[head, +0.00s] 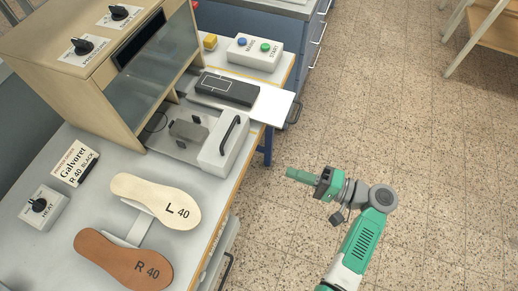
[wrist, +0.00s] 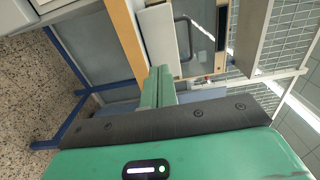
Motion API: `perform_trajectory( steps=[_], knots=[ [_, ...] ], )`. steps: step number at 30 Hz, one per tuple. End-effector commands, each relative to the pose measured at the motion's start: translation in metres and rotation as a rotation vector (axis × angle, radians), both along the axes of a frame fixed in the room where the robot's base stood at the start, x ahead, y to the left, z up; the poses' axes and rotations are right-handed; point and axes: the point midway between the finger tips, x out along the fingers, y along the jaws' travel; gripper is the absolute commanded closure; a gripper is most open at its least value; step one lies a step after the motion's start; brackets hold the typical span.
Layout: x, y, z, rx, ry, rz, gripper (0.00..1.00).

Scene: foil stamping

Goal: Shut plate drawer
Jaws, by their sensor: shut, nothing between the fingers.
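The plate drawer (head: 222,143) stands pulled out from under the wooden press at the table's right edge. It has a thick white front with a black bar handle (head: 230,133), and a grey plate (head: 188,132) lies in it behind the front. My gripper (head: 292,173) is shut and empty, with green fingers. It is over the floor, to the right of the drawer front and apart from it. In the wrist view the fingers (wrist: 159,82) point up toward a white panel (wrist: 157,38) with a dark handle beside it, seemingly the drawer front.
The wooden press (head: 105,60) stands at the upper left. A black block (head: 228,88) sits beside the drawer, near a white panel (head: 271,104). A button box (head: 256,50) is behind. Two insoles, L 40 (head: 155,199) and R 40 (head: 122,260), lie nearer.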

Motion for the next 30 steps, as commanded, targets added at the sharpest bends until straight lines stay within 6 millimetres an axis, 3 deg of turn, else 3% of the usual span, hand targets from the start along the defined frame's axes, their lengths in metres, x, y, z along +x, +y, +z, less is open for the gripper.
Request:
perform_trajectory(
  steps=[18,24,30],
  knots=[
    [0.049,0.108,-0.002,-0.001,-0.001,0.001,1.0],
    [0.056,0.124,-0.001,0.0,0.0,-0.001,1.0],
    [0.057,0.126,0.0,0.0,0.0,-0.001,1.0]
  ],
)
